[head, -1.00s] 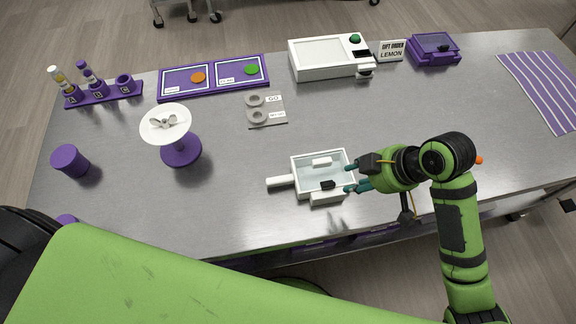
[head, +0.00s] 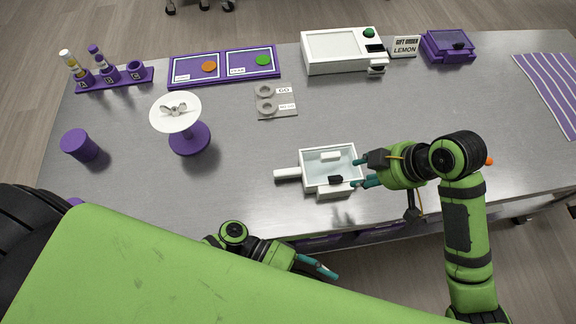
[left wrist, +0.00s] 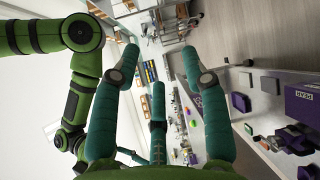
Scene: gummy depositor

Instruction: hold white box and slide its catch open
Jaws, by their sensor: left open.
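The white box (head: 315,188) lies on the steel table near its front edge, with a pale bluish top and a white handle (head: 287,174) pointing left. A small black catch (head: 335,180) sits at its front side. My right gripper (head: 358,173) is at the box's right end, fingers apart and reaching over or against that wall; contact is unclear. My left gripper (head: 318,266) is low in front of the table edge, away from the box. Its teal fingers are spread and empty in the left wrist view (left wrist: 160,75).
A purple stand with a white dish (head: 176,112) and a purple cylinder (head: 80,146) stand to the left. A grey plate with rings (head: 276,100) lies behind the box. A white machine (head: 343,52) stands at the back. Table around the box's left side is clear.

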